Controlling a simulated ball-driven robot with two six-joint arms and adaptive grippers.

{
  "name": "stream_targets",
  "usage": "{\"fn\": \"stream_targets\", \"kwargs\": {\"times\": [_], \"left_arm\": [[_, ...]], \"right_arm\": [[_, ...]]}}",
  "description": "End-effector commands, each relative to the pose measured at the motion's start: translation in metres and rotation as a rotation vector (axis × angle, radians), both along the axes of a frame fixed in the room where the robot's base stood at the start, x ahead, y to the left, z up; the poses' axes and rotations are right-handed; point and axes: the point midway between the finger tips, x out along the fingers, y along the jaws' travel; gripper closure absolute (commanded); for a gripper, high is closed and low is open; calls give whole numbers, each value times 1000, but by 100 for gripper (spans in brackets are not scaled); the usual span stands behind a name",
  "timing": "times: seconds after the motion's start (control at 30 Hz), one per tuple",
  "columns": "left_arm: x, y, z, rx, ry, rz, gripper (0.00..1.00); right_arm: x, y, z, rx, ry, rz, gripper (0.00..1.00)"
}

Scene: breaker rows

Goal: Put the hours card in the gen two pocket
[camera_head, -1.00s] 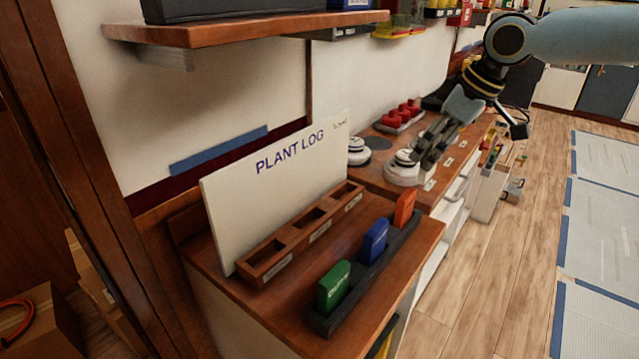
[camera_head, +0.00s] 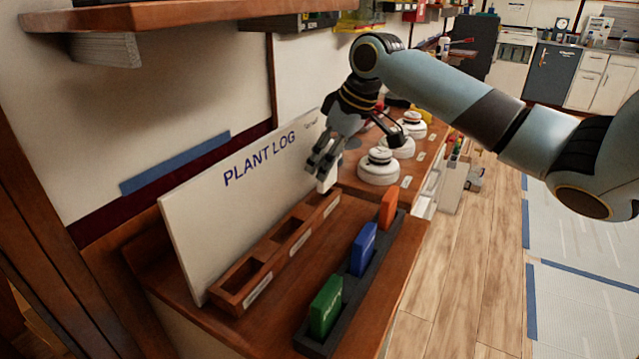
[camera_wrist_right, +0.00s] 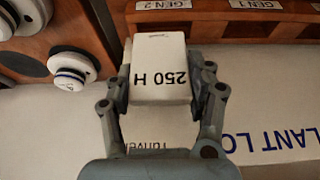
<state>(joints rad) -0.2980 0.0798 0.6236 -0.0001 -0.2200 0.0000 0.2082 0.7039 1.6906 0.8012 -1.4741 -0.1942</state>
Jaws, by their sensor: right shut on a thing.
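The hours card is a white block marked "250 H" (camera_wrist_right: 160,68), held between the fingers of my right gripper (camera_wrist_right: 160,95). In the head view the card (camera_head: 327,181) hangs below my right gripper (camera_head: 322,162), at the far end of the wooden pocket rack (camera_head: 232,296). The gen two pocket is the far one, with its GEN 2 label (camera_wrist_right: 163,4) at the top of the wrist view. The card is at or just above this pocket; I cannot tell whether its lower end is inside. My left gripper is out of view.
The white PLANT LOG board (camera_head: 215,205) stands right behind the rack. In front, a dark tray (camera_head: 345,318) holds green (camera_head: 325,305), blue (camera_head: 363,250) and orange (camera_head: 388,208) cards. White round knobs (camera_head: 378,170) sit beyond. A shelf (camera_head: 150,17) overhangs at upper left.

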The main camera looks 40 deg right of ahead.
Motion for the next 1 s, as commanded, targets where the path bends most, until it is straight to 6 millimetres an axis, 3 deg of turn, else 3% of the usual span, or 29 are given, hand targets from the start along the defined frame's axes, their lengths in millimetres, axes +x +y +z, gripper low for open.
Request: {"fn": "stream_targets", "kwargs": {"times": [0.27,0.5,0.8,0.83,1.0], "left_arm": [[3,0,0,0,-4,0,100],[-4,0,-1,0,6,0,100],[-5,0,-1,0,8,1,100],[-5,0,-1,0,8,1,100],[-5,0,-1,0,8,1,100]], "right_arm": [[12,11,-17,-1,4,0,83],[12,11,-50,0,3,-1,83],[12,11,-52,-2,2,1,83],[12,11,-53,-2,2,1,45],[12,11,-52,-2,2,1,23]]}}
